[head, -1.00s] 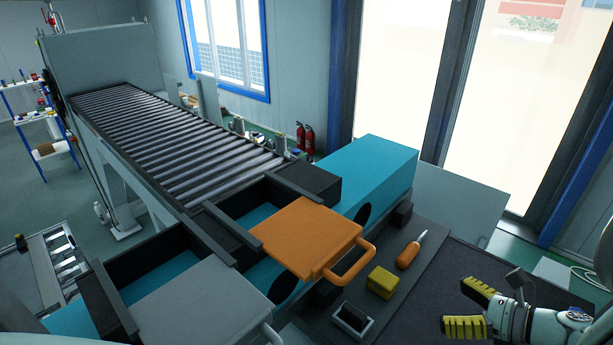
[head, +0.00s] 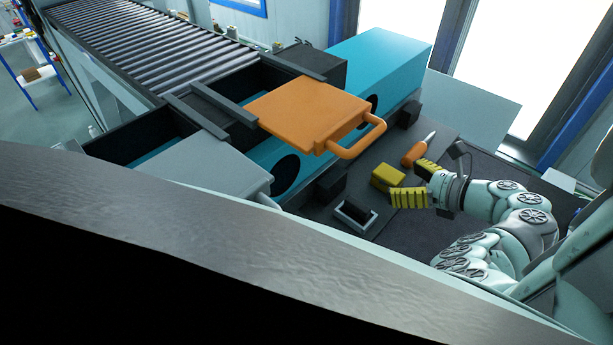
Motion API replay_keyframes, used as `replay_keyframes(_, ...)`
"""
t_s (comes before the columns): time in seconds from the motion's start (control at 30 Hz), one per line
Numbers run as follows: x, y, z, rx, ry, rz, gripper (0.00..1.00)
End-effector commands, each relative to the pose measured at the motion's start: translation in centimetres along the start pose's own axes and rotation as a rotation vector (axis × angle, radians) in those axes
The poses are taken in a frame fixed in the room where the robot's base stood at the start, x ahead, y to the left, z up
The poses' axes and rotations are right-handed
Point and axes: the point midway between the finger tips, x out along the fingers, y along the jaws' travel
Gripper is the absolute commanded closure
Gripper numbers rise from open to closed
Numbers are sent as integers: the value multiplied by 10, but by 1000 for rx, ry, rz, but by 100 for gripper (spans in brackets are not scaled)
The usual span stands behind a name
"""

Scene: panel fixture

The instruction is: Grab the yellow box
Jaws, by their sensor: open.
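The yellow box (head: 387,176) is a small block on the dark work surface, in front of the orange panel's handle. My gripper (head: 410,182) has two yellow ridged fingers, spread apart and pointing left. The box lies at the fingertips, just left of the opening between them. One finger is on the far side near the screwdriver, the other on the near side. I cannot tell whether either finger touches the box. Nothing is held.
An orange-handled screwdriver (head: 417,150) lies just behind the box. A small black and grey block (head: 355,213) sits to the front left. The orange panel (head: 310,112) with its handle (head: 362,143) overhangs nearby. A grey panel (head: 196,163) is further left. Dark surface lies open behind my gripper.

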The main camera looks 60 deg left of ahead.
Motion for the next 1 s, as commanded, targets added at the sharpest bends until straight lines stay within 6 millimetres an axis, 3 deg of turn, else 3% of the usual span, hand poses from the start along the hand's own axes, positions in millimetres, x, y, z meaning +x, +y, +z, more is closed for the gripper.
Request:
replay_keyframes(0.1, 22, 2, -1, -3, -1, 12, 17)
replay_keyframes(0.23, 38, 1, 0, -2, -1, 10, 17)
replay_keyframes(0.6, 44, 0, 2, -1, 0, 3, 18)
replay_keyframes(1.0, 43, 0, 1, 0, 0, 2, 60)
